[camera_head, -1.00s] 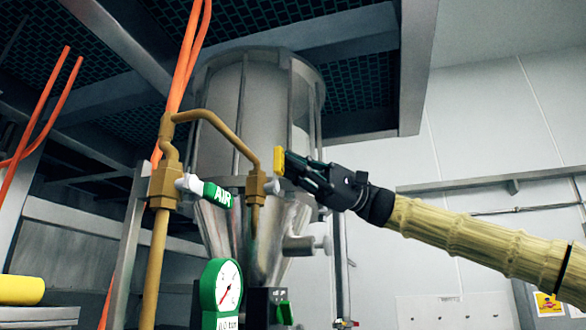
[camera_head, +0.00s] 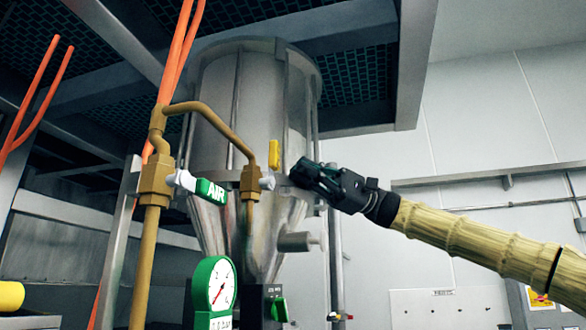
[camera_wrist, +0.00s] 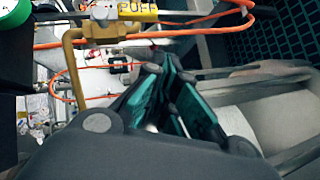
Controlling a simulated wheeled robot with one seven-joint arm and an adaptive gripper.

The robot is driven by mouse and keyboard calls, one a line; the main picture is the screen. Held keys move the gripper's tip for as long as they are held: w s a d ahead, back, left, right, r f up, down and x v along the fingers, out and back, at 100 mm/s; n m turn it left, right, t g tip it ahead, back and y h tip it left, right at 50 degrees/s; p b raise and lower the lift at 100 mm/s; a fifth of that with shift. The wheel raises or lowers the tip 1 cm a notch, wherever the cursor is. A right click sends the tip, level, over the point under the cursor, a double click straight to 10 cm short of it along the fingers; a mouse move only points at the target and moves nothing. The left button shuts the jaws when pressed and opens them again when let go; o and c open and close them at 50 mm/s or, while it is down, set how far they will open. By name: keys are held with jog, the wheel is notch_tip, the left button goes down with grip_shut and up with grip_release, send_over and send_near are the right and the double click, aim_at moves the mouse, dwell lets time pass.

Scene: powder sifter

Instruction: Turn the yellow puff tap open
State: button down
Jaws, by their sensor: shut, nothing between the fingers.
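The yellow puff tap handle (camera_head: 274,153) stands upright in the head view, at the right end of a brass valve (camera_head: 250,183) on the bent brass pipe. In the wrist view the yellow handle (camera_wrist: 137,10) shows the word PUFF at the top edge, above the brass valve body (camera_wrist: 100,31). My gripper (camera_head: 299,173) is just right of the handle and a little lower, with a small gap between them in the head view. My gripper (camera_wrist: 165,76) is shut and empty. The handle's upper part is cut off in the wrist view.
A green AIR tap handle (camera_head: 210,191) is on the left valve. A green-rimmed gauge (camera_head: 214,284) stands below it. The steel hopper (camera_head: 225,110) is behind the pipes, with orange hoses (camera_head: 180,50) at the left. Free room lies right of the hopper.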

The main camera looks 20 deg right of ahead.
jog(key=w+d+b, duration=0.1)
jog(key=d+b, duration=0.1)
jog(key=d, duration=0.5)
jog(key=shift+w, duration=0.35)
jog(key=shift+w+f, duration=0.1)
